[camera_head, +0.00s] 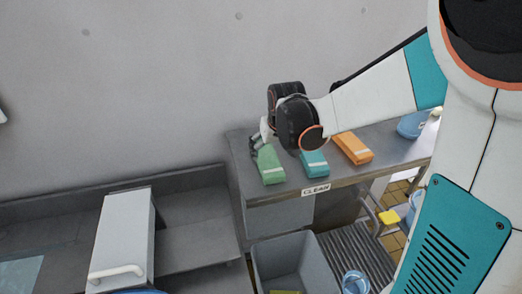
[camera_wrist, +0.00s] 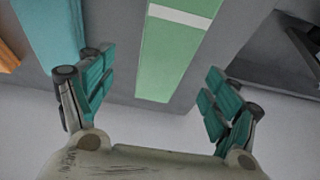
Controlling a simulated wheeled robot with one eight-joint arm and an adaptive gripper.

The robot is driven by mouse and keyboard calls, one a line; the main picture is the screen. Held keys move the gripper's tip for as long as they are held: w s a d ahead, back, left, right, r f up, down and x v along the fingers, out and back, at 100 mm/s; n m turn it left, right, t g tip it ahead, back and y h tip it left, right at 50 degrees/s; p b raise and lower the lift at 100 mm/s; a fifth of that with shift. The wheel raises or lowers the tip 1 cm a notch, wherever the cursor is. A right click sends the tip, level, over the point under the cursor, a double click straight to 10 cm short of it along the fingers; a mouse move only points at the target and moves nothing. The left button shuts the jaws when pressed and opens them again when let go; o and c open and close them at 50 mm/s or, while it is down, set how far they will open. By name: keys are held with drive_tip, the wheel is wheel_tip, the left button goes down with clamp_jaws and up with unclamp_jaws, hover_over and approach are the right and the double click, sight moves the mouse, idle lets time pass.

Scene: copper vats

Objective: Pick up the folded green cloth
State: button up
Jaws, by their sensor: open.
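The folded green cloth (camera_head: 270,166) lies on the grey metal table at its left end, with a pale band across it. In the wrist view the cloth (camera_wrist: 168,55) reaches in from the top edge, between and beyond my fingers. My gripper (camera_wrist: 155,100) is open, with one teal-padded finger on each side of the cloth and a gap to both. In the head view my gripper (camera_head: 257,146) is at the cloth's far end. Whether it touches the cloth cannot be told.
A teal cloth (camera_head: 314,163) lies close right of the green one, and an orange cloth (camera_head: 353,147) farther right. The table (camera_head: 238,150) carries a "CLEAN" label (camera_head: 316,190) on its front edge. A grey bin (camera_head: 283,262) stands below. The wall (camera_head: 150,90) is close behind.

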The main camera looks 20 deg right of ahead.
sight(267, 155)
drive_tip(key=shift+w+a+x, duration=0.1)
drive_tip(key=shift+a+x, duration=0.05)
drive_tip(key=shift+x, duration=1.2)
drive_tip(key=shift+w+a+x, duration=0.15)
drive_tip(key=shift+x, duration=1.2)
drive_tip(key=shift+r, duration=0.1)
drive_tip(key=c, duration=1.3)
